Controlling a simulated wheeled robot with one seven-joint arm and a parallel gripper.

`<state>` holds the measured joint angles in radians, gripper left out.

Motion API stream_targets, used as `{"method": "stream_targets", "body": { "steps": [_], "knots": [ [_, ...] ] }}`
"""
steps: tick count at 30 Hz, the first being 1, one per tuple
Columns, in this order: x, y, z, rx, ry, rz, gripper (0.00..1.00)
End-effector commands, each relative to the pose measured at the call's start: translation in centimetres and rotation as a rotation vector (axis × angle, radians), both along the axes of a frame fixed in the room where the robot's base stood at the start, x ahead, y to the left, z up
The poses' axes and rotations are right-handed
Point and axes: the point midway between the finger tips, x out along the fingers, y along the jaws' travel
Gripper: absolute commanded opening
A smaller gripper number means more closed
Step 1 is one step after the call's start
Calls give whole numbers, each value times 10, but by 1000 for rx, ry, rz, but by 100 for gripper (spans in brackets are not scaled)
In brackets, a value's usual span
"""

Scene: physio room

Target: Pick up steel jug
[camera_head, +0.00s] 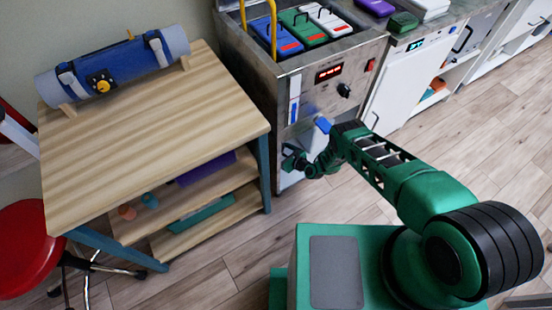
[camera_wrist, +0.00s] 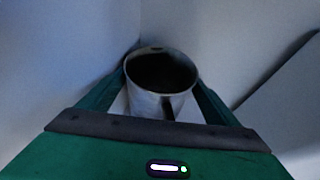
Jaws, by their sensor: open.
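The steel jug (camera_wrist: 150,103) shows in the wrist view as a shiny round cup with a dark inside and a handle toward the camera. It stands upright between the two fingers of my gripper (camera_wrist: 162,95). The fingers are spread on its left and right sides; whether they touch it I cannot tell. In the head view my gripper (camera_head: 297,165) is low in front of the steel unit, beside the wooden table. The jug cannot be made out in the head view.
A wooden shelf table (camera_head: 150,130) with a blue roll (camera_head: 115,68) on top stands left of my gripper. The steel unit (camera_head: 330,75) holds coloured packs. A red stool (camera_head: 30,245) is at far left. Pale walls close in around the jug. Floor at right is clear.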

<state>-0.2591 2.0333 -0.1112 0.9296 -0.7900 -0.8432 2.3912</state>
Motion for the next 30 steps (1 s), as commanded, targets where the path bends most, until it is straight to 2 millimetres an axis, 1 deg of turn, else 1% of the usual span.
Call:
{"method": "stream_targets", "body": {
  "steps": [4, 10, 11, 19, 23, 26, 30],
  "knots": [
    [0, 0, 0, 0, 0, 0, 84],
    [0, 0, 0, -1, -1, 0, 36],
    [1, 0, 1, 1, -2, -1, 35],
    [1, -1, 2, 1, -2, -1, 35],
    [0, -2, 5, 1, -2, -3, 35],
    [-2, -3, 10, 2, -1, -2, 35],
    [-1, -3, 26, 2, -1, -4, 35]
  ]
}}
